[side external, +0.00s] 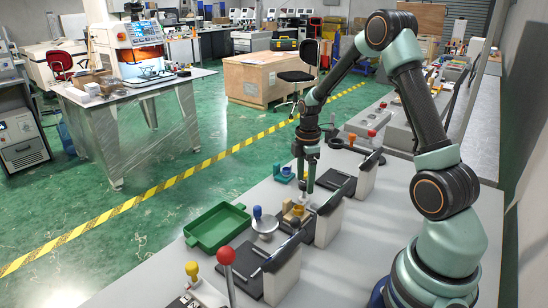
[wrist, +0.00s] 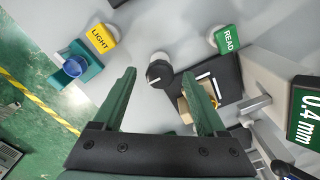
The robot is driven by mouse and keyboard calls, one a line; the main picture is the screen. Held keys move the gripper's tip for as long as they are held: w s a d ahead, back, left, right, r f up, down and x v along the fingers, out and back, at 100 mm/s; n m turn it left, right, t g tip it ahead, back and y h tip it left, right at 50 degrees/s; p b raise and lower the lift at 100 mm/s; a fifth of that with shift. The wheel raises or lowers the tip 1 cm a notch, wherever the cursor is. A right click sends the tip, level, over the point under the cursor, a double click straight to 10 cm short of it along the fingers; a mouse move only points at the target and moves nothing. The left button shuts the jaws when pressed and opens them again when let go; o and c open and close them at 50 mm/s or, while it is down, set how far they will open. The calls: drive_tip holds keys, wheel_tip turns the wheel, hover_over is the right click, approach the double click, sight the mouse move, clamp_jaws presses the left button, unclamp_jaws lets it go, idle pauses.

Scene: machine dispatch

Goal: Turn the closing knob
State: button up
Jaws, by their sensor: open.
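A dark round knob (wrist: 159,73) with a pale line on top stands on the grey bench. In the wrist view it lies between and just beyond the fingertips of my gripper (wrist: 160,78), with clear space on both sides. I see no label naming it as the closing knob. In the side view my gripper (side external: 311,182) points down over the bench, with its fingers apart. I cannot make out the knob clearly there. A tan block (wrist: 186,110) lies by the right finger, which partly hides it.
A yellow LIGHT tag (wrist: 101,37) and a teal holder (wrist: 83,66) are left of the knob. A green READ tag (wrist: 228,39) and a black plate (wrist: 222,75) are right. A 0.4 mm sign (wrist: 305,115) stands further right. A green tray (side external: 217,228) sits at the bench edge.

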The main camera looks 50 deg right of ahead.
drive_tip(key=shift+f, duration=0.2)
drive_tip(key=shift+c, duration=0.3)
clamp_jaws()
drive_tip(key=shift+m, duration=0.3)
drive_tip(key=m, duration=0.3)
drive_tip(key=shift+m, duration=0.4)
drive_tip(key=m, duration=0.4)
drive_tip(key=shift+m, duration=0.3)
drive_tip(key=m, duration=0.8)
drive_tip(key=shift+r+m, duration=0.1)
drive_tip(key=shift+m, duration=0.2)
